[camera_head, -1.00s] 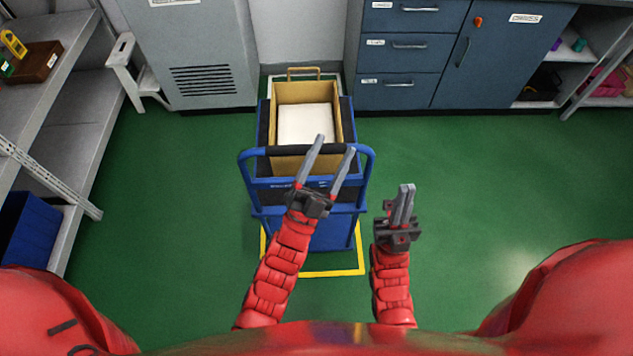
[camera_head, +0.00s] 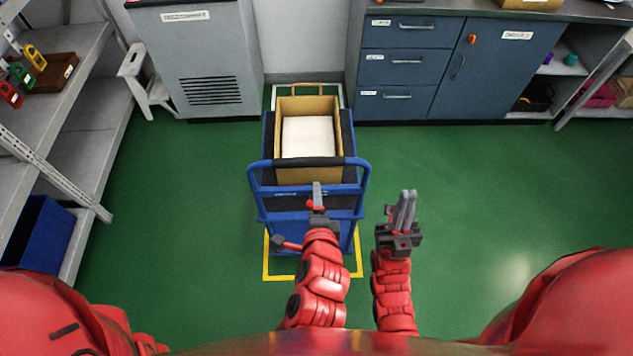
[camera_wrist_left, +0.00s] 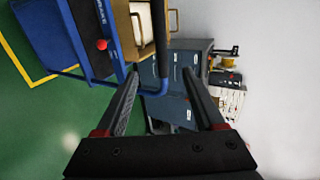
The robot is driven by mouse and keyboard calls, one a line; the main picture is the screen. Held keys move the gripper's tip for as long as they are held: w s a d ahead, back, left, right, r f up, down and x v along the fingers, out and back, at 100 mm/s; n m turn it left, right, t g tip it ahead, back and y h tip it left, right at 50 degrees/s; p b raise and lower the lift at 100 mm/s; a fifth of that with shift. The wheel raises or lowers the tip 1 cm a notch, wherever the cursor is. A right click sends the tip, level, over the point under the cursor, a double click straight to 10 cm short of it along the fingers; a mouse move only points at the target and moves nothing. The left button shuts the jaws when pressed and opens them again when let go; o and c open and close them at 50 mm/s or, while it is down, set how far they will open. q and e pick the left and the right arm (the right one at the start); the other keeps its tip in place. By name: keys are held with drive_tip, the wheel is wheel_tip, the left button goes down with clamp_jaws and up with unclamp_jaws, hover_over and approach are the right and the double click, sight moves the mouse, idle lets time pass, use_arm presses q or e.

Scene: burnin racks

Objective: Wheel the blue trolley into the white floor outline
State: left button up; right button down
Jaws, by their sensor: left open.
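The blue trolley (camera_head: 264,210) stands upright in the middle of the head view, handle side towards me, carrying an open brown box (camera_head: 308,178) with a white top inside. The white floor outline (camera_head: 274,98) shows only partly behind it, by the wall between the cabinets. My left gripper (camera_head: 317,195) is just in front of the trolley's handle and is open. In the left wrist view, the black handle bar (camera_wrist_left: 160,35) and its blue corner appear between the open fingers (camera_wrist_left: 160,85), not gripped. My right gripper (camera_head: 404,208) is to the right of the trolley, empty, its fingers close together.
A yellow floor outline (camera_head: 312,277) lies under the trolley's near end. A grey cabinet (camera_head: 205,60) and blue drawers (camera_head: 400,75) flank the white outline. A white step stool (camera_head: 140,75) and grey shelving (camera_head: 85,140) are at left. Green floor is clear on both sides.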

sight(315, 165)
use_arm(q)
drive_tip(key=p+x, duration=0.3)
drive_tip(key=x, duration=1.2)
drive_tip(key=shift+w, duration=0.3)
drive_tip(key=shift+w+f, duration=0.35)
drive_tip(key=shift+w, duration=0.1)
drive_tip(key=shift+c, duration=0.2)
clamp_jaws()
